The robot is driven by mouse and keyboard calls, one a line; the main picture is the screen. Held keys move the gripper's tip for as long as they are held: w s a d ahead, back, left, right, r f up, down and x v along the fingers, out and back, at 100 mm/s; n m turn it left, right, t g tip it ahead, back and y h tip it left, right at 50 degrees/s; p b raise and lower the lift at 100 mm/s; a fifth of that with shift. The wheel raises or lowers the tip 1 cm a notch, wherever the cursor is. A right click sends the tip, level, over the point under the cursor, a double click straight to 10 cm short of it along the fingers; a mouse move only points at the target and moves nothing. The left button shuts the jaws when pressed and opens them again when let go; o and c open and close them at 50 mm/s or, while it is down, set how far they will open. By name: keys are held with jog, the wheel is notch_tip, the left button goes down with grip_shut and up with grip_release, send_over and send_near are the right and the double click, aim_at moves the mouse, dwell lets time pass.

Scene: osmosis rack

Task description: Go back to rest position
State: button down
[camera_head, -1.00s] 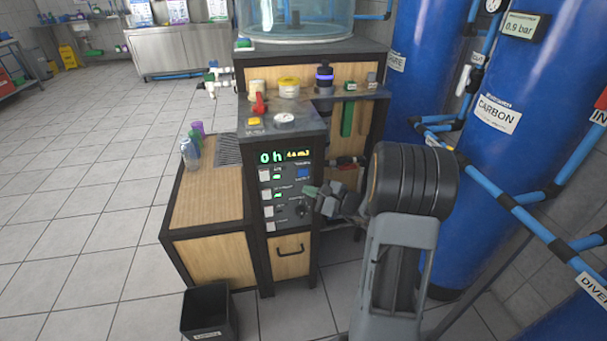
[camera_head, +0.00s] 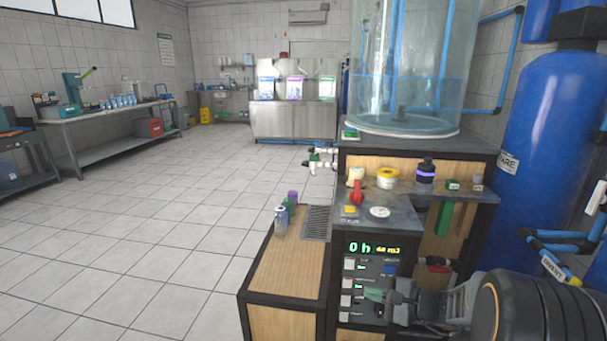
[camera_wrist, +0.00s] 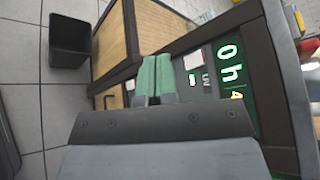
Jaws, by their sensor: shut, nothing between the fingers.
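My gripper (camera_head: 373,294) is in front of the control panel (camera_head: 366,277) of the osmosis rack, at the lower right of the head view. In the wrist view my gripper (camera_wrist: 154,78) shows its two green fingertips together, with nothing between them. The panel's display (camera_wrist: 231,70) reads "0 h" beside the fingers. The fingers overlap the panel's buttons in the picture; I cannot tell whether they touch it. My arm reaches in from the lower right.
A wooden bench (camera_head: 285,270) with small bottles (camera_head: 281,222) adjoins the rack's left side. A black bin (camera_wrist: 70,46) stands on the floor. A blue tank (camera_head: 545,150) is at the right. The tiled floor (camera_head: 130,240) on the left is open.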

jog(key=s+a+r+n+g+h+p, duration=0.4)
jog(key=s+a+r+n+g+p, duration=0.35)
jog(key=s+r, duration=0.35)
jog(key=s+d+r+n+t+h+p, duration=0.2)
jog(key=s+d+r+n+h+p, duration=0.2)
jog(key=r+n+h+p, duration=0.3)
jog(key=p+v, duration=0.1)
jog(key=v, duration=0.1)
jog(key=shift+s+r, duration=0.25)
jog(key=shift+s, duration=0.05)
jog(key=shift+d, duration=0.15)
